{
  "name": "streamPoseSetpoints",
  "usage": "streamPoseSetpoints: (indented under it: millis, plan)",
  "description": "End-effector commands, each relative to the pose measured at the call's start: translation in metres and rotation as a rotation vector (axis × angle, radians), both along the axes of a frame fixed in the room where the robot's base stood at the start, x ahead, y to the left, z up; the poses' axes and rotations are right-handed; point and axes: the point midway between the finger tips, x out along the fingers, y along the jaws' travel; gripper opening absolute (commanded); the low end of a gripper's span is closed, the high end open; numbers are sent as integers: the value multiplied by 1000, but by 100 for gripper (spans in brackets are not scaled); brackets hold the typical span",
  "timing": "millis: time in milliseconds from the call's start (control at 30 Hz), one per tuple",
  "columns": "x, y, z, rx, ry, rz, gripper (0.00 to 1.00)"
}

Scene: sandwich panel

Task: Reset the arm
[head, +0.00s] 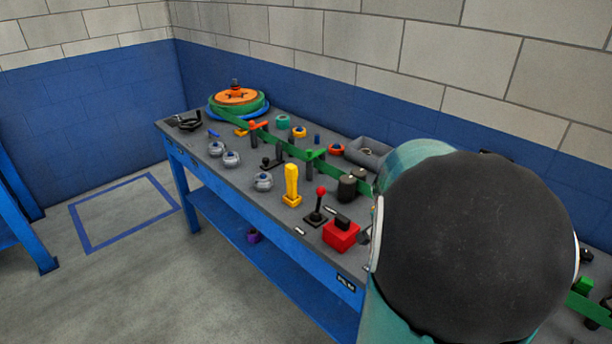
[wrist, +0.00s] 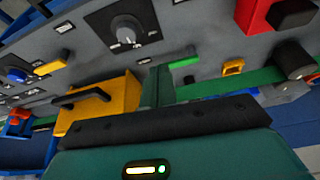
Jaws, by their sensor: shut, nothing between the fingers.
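My gripper (wrist: 157,80) shows in the wrist view, at the lower middle, with a teal body, a black bar and a small lit indicator. Its fingers are shut and empty. It points toward a grey panel (wrist: 205,45) with knobs and switches, seen at a tilt. In the head view, my arm, teal with a large black round cap (head: 475,250), fills the right side. My gripper is not visible there, and the arm hides the right end of the workbench.
A blue-framed workbench (head: 225,185) carries a red block (head: 341,234), a yellow handle (head: 292,185), grey valves, levers and a green rail. An orange and green wheel (head: 237,98) stands at its far end. Open floor (head: 130,285) lies to the left. In the wrist view, a yellow box (wrist: 105,103) is close to my gripper.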

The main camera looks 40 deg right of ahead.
Motion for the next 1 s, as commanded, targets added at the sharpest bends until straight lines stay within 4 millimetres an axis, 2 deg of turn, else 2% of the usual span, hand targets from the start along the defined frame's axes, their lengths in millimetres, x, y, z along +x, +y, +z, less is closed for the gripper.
streamPoseSetpoints:
  millis: [233, 367, 467, 533, 667, 800, 900, 1000]
  plan:
    - [4, 5, 2, 4, -5, 21, 0]
    - [21, 38, 15, 31, -29, 145, 0]
    - [39, 86, 32, 58, -57, 324, 0]
    - [48, 125, 47, 69, -75, 474, 0]
    - [52, 197, 73, 67, -97, 758, 0]
    - [40, 269, 96, 29, -108, 1060, 0]
    - [25, 311, 108, -13, -107, 1253, 0]
    - [11, 340, 114, -53, -101, 1396, 0]
